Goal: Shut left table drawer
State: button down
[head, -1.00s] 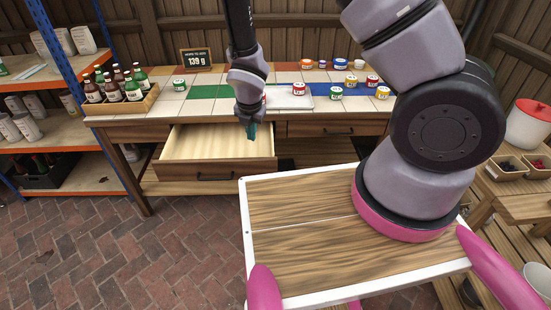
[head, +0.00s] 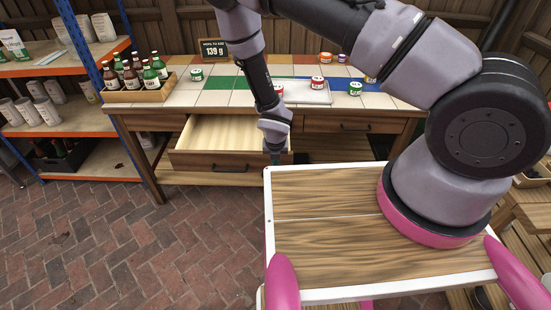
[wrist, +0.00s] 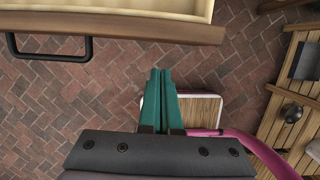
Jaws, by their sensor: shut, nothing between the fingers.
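The left table drawer (head: 222,133) is pulled open from the tiled table and looks empty inside. Its wooden front carries a dark bar handle (head: 229,168). In the wrist view the drawer front (wrist: 130,27) runs along the top, with the black handle (wrist: 50,47) at upper left. My gripper (head: 274,158) is low at the right end of the drawer front. In the wrist view its teal fingers (wrist: 161,75) are together and empty, pointing toward the drawer front with a gap of brick floor showing between them. The right drawer (head: 365,127) is closed.
A blue-framed shelf (head: 75,150) stands at left. The brick floor (head: 110,240) before the drawer is clear.

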jog(key=shift+w+d+r, duration=0.1)
jog(key=shift+w, duration=1.3)
